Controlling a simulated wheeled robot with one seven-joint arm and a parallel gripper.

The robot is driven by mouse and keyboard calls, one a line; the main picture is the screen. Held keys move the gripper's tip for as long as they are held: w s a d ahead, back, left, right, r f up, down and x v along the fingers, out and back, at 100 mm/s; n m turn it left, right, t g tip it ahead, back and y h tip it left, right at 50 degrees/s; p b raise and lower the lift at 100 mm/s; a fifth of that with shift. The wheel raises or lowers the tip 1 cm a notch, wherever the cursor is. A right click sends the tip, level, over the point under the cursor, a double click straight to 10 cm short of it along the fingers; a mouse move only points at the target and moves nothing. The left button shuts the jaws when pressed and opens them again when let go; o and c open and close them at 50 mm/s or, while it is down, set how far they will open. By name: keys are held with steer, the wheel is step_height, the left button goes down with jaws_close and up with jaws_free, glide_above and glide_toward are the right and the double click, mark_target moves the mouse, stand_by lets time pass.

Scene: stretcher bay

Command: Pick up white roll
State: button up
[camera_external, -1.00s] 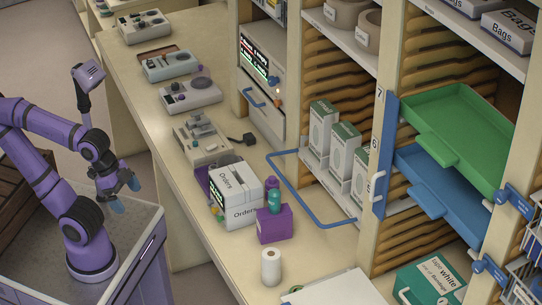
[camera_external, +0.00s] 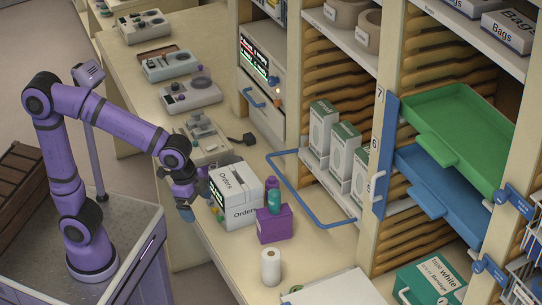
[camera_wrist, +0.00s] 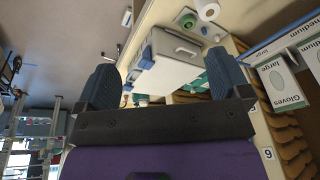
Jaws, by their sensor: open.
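The white roll (camera_external: 271,267) stands upright on the beige counter, near its front edge, in the external view. It also shows at the top of the wrist view (camera_wrist: 207,10). My gripper (camera_external: 200,210) is open and empty. It hangs beside the white Orders box, at the counter's front edge, up and left of the roll and clearly apart from it. In the wrist view the two blue-grey fingertips (camera_wrist: 164,84) are spread wide, with the white box between and beyond them.
The Orders box (camera_external: 240,212) and a purple box (camera_external: 274,224) with small bottles (camera_external: 273,198) stand between my gripper and the shelves. A blue rail (camera_external: 300,205) edges the shelf.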

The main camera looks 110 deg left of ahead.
steer(key=w+a+f+g, duration=0.1)
steer(key=w+a+f, duration=0.35)
steer(key=w, duration=0.35)
steer(key=m+g, duration=0.1)
steer(key=g, duration=0.1)
glide_above(271, 253)
steer(key=d, duration=0.1)
steer(key=f, duration=1.5)
steer(key=shift+w, duration=0.4)
step_height(271, 253, down, 5)
steer(key=shift+f, duration=0.1)
steer(key=f, duration=0.5)
steer(key=shift+s+a, duration=0.4)
steer(key=shift+f, duration=0.4)
steer(key=c, duration=1.1)
steer(key=shift+c, duration=0.2)
